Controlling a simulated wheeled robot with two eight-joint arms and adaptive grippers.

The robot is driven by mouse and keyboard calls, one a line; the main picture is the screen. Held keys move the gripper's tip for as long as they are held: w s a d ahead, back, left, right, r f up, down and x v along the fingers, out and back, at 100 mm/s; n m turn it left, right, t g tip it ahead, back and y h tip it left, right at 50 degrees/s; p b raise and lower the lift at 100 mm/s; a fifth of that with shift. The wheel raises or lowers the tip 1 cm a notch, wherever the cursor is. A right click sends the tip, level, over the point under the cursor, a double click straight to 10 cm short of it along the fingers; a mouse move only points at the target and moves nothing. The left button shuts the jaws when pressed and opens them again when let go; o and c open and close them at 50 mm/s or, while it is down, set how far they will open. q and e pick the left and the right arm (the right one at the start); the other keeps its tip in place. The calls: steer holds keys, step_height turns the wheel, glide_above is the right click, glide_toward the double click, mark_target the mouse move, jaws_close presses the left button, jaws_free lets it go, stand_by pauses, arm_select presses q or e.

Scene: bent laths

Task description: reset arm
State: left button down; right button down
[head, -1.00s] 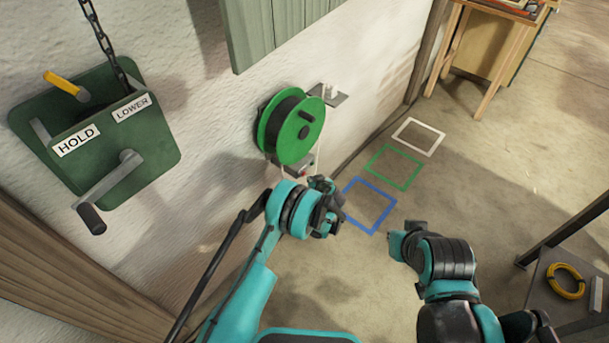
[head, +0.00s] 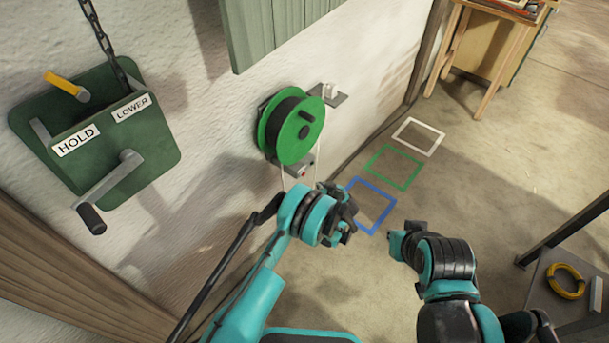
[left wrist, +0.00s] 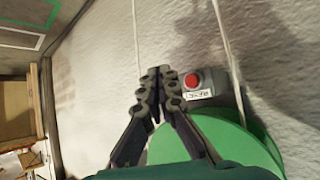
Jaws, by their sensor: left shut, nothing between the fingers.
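My left gripper (head: 342,213) is in the middle of the head view, below the green reel and in front of the wall foot. In the left wrist view its two fingers (left wrist: 160,78) meet, shut and empty. My right arm (head: 445,262) is at the lower right of the head view. Its gripper cannot be made out clearly. The green reel (head: 291,126) with dark winding is on the white wall, and its green disc (left wrist: 255,145) fills the lower part of the left wrist view. A red button (left wrist: 192,80) on a grey box sits just right of the left fingertips in that view.
A green winch box (head: 110,130) with a crank and HOLD and LOWER labels hangs on the wall at left. Blue (head: 371,205), green (head: 393,167) and white (head: 418,137) squares mark the floor. A yellow ring (head: 566,281) lies on a dark stand at right.

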stand_by(0.5)
arm_select(q)
steer(key=s+a+r+m+g, duration=0.1)
steer(key=a+r, duration=0.2)
steer(key=r, duration=0.5)
steer(key=a+r, duration=0.3)
steer(key=r, duration=0.6)
steer(key=s+a+r+m+g+h, duration=0.1)
steer(key=s+a+r, duration=0.25)
steer(key=r, duration=0.25)
steer(key=s+a+r+h, duration=0.1)
steer(key=s+a+r, duration=0.2)
steer(key=s+r, duration=0.25)
steer(key=s+a+r+m, duration=0.1)
steer(key=s+a+r, duration=0.2)
steer(key=s, duration=0.3)
steer(key=s+a+r, duration=0.2)
steer(key=s+r, duration=0.2)
steer(key=s, duration=0.3)
steer(key=s+a+f+m+h, duration=0.1)
steer(key=s+h, duration=0.1)
steer(key=s, duration=1.3)
steer(key=shift+a+f+m+g, duration=0.3)
steer(key=shift+a+m+g, duration=0.05)
steer(key=shift+m+g, duration=0.05)
